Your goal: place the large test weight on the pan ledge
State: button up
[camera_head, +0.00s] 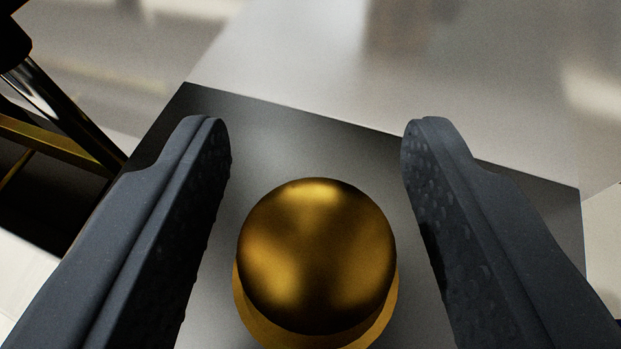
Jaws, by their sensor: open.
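The large test weight (316,255) is a brass-coloured piece with a round knob on top and a wider body below it. It stands on a dark grey flat surface (290,130) that may be the pan ledge; I cannot be sure. My gripper (316,130) is open, with one dark, dimpled finger on each side of the weight. Gaps show between the knob and both fingers. The lower part of the weight is hidden by its knob and cut off by the bottom edge.
A pale, shiny metal face (400,60) rises behind the dark surface. At the left are a dark frame with a yellow bar (50,140) and a shiny rod (45,95). The dark surface is bare behind the weight.

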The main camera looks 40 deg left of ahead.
jog(key=v, duration=1.1)
jog(key=shift+r, duration=0.15)
jog(key=d+r+m+t+h, duration=0.6)
jog(key=d+r+h, duration=0.1)
jog(key=d+r, duration=1.45)
jog(key=s+d+r+m+h, duration=0.1)
jog(key=s+d+r, duration=0.1)
jog(key=s+r, duration=0.5)
jog(key=s+d+r+m+h, duration=0.1)
jog(key=s+d+r, duration=0.2)
jog(key=s+r, duration=0.4)
jog(key=shift+s+d+r+m, duration=0.25)
jog(key=shift+s+m, duration=0.15)
jog(key=shift+s, duration=0.7)
